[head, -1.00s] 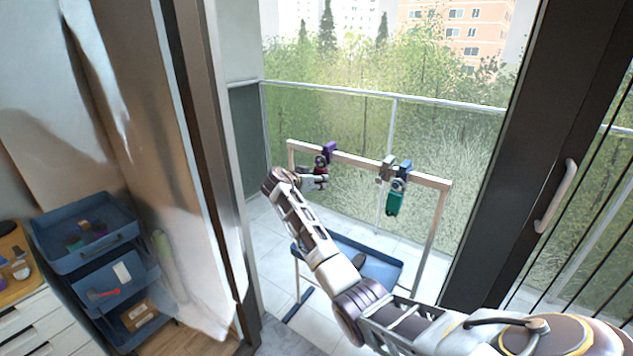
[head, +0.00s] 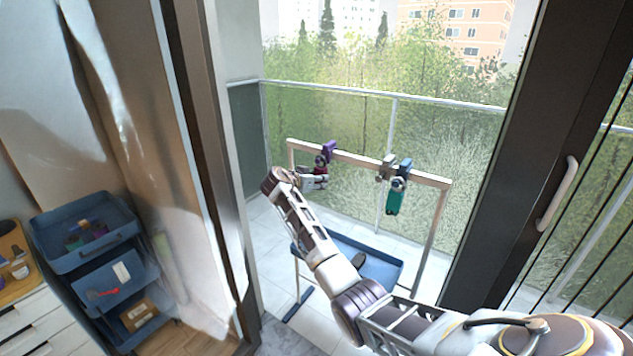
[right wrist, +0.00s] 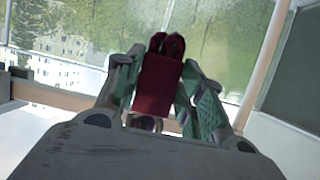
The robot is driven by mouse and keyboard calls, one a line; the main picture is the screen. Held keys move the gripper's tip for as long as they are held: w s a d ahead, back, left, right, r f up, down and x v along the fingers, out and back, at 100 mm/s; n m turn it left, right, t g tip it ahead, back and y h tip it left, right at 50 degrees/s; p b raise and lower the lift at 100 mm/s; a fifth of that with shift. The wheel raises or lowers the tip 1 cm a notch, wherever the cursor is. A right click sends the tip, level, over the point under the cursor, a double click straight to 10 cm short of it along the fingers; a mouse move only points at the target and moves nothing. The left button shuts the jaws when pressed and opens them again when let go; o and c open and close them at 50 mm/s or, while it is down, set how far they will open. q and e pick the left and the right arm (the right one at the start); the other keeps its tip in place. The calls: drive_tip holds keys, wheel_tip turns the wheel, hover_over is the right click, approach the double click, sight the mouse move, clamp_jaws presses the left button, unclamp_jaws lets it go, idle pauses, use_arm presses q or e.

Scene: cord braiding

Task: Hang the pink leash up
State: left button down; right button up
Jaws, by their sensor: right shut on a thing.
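The pink leash, a deep crimson bundle, shows between the fingers of my right gripper in the right wrist view (right wrist: 158,84). My right gripper (right wrist: 160,98) is shut on it. In the head view my right gripper (head: 318,179) is at the left end of a wooden rack (head: 350,158), just below a purple hook (head: 329,149). A small dark red part of the leash (head: 320,168) shows there, right under the hook. Whether its loop is over the hook cannot be told. My left gripper is not in view.
A grey hook (head: 386,167) and a blue hook (head: 404,167) sit further right on the rack; a teal leash (head: 395,198) hangs there. A blue tray (head: 380,272) is below. A door frame (head: 205,160) and a blue cart (head: 80,260) stand left.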

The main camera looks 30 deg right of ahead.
drive_tip(key=o, duration=1.1)
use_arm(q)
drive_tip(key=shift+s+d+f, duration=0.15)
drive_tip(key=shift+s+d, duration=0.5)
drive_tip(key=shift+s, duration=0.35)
use_arm(e)
drive_tip(key=shift+o, duration=0.3)
